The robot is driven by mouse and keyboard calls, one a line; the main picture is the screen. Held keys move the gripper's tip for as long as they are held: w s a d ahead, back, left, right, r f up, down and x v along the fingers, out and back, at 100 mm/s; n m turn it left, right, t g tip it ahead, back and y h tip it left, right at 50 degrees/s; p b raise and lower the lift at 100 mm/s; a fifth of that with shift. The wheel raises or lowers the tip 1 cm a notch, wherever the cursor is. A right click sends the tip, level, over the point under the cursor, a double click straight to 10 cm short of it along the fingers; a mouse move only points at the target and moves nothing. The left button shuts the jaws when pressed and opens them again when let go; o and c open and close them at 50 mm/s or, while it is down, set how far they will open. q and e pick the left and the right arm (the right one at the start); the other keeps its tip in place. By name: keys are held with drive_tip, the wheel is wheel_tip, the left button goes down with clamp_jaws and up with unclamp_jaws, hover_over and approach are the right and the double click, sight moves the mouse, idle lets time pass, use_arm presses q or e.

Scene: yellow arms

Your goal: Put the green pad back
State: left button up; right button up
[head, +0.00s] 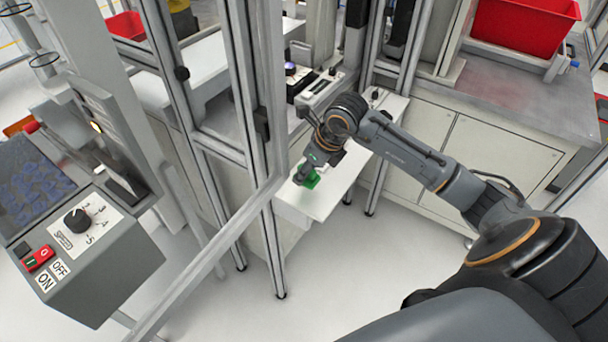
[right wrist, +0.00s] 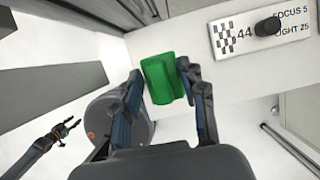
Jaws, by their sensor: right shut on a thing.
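The green pad (head: 313,181) is a small bright green block at the white shelf in the middle of the head view. My right gripper (head: 305,175) reaches it from the right and is shut on it. In the right wrist view the green pad (right wrist: 158,80) sits between the two fingertips of my right gripper (right wrist: 162,79). The white shelf (head: 325,203) is behind and below the pad; I cannot tell whether they touch. My left gripper (right wrist: 66,130) shows small at the lower left of the right wrist view, fingers apart and empty.
A metal frame post (head: 262,110) stands just left of my right gripper. A panel with a dark knob (right wrist: 266,27) and printed labels is right of the pad. A control box (head: 85,250) is at the left. Red bins (head: 525,25) stand at the back. White floor lies below the shelf.

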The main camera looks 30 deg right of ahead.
sight(304, 189)
drive_tip(key=shift+w+f, duration=0.7)
drive_tip(key=shift+f, duration=0.15)
wheel_tip(304, 189, down, 3)
drive_tip(key=shift+p, duration=0.65)
drive_tip(key=shift+d, duration=0.1)
drive_tip(key=shift+f, duration=0.1)
drive_tip(key=shift+f+b, duration=0.15)
drive_tip(key=shift+b, duration=0.15)
drive_tip(key=o, duration=1.1)
